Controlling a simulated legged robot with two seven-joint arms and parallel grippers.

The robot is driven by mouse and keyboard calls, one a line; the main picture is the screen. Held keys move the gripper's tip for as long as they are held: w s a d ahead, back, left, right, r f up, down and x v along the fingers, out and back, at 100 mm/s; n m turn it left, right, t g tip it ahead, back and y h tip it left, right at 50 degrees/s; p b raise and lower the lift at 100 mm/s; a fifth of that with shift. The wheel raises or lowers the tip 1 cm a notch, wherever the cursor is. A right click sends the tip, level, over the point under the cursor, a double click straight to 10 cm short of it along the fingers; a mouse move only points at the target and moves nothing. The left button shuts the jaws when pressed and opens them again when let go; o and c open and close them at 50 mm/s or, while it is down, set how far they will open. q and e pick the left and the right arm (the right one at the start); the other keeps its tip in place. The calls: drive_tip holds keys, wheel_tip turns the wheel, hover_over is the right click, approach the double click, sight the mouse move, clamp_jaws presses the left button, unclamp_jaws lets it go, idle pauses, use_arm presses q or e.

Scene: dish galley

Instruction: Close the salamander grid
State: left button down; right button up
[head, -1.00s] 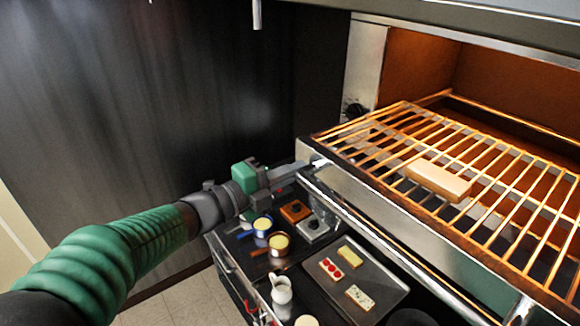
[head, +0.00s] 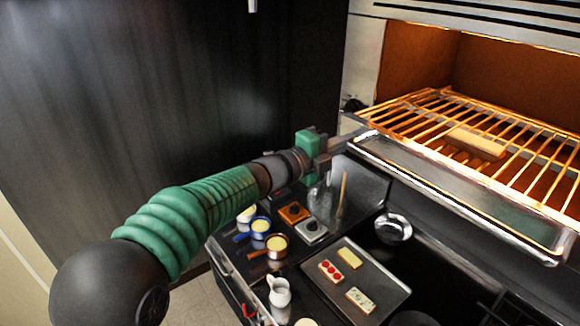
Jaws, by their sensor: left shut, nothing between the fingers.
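The salamander grid (head: 423,119) is a glowing orange wire rack with a steel front panel (head: 455,197). It sticks partly out of the salamander's lit cavity (head: 500,75). A pale rectangular slab (head: 475,144) lies on its bars. My left gripper (head: 366,134) is shut with nothing held. Its fingertips are at the left front corner of the grid, at or very near the front panel; exact contact is hard to tell. My right gripper does not show.
Below the grid, a counter holds a tray (head: 371,298) with several topped toasts, small pans of yellow sauce (head: 277,244), a white jug (head: 279,291) and a metal bowl (head: 393,228). A dark wall (head: 180,100) stands at left.

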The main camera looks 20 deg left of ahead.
use_arm(q)
drive_tip(key=p+x, duration=0.3)
drive_tip(key=x, duration=0.9)
drive_tip(key=shift+w, duration=0.25)
